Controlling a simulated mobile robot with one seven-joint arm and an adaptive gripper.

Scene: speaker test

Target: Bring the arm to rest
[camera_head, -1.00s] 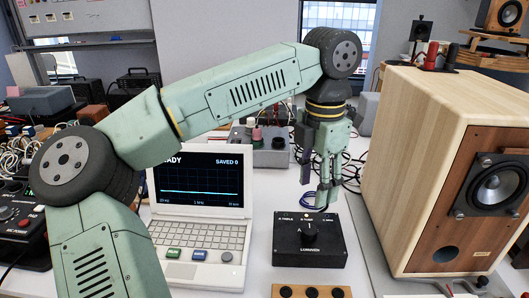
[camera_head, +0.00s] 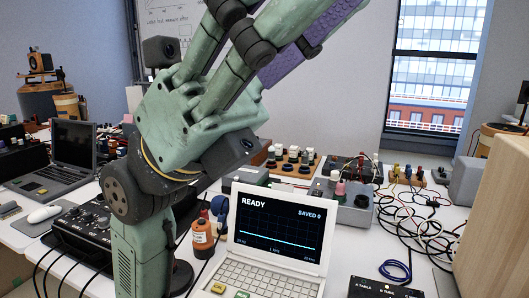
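My arm stands folded up at the left of the head view. My gripper (camera_head: 250,45) is raised close to the camera, pointing up and to the right, well above the bench. Its pale green fingers with dark joints and a purple pad run out of the top of the picture. The fingertips are cut off, so I cannot tell how far apart they are. No object shows in the visible part of it.
A white laptop (camera_head: 275,233) reading READY, SAVED 0 sits in front. A black switch box (camera_head: 385,288) and wooden speaker cabinet (camera_head: 500,215) stand right. An orange bottle (camera_head: 203,235) is beside my arm. Cables (camera_head: 430,235) lie at the right.

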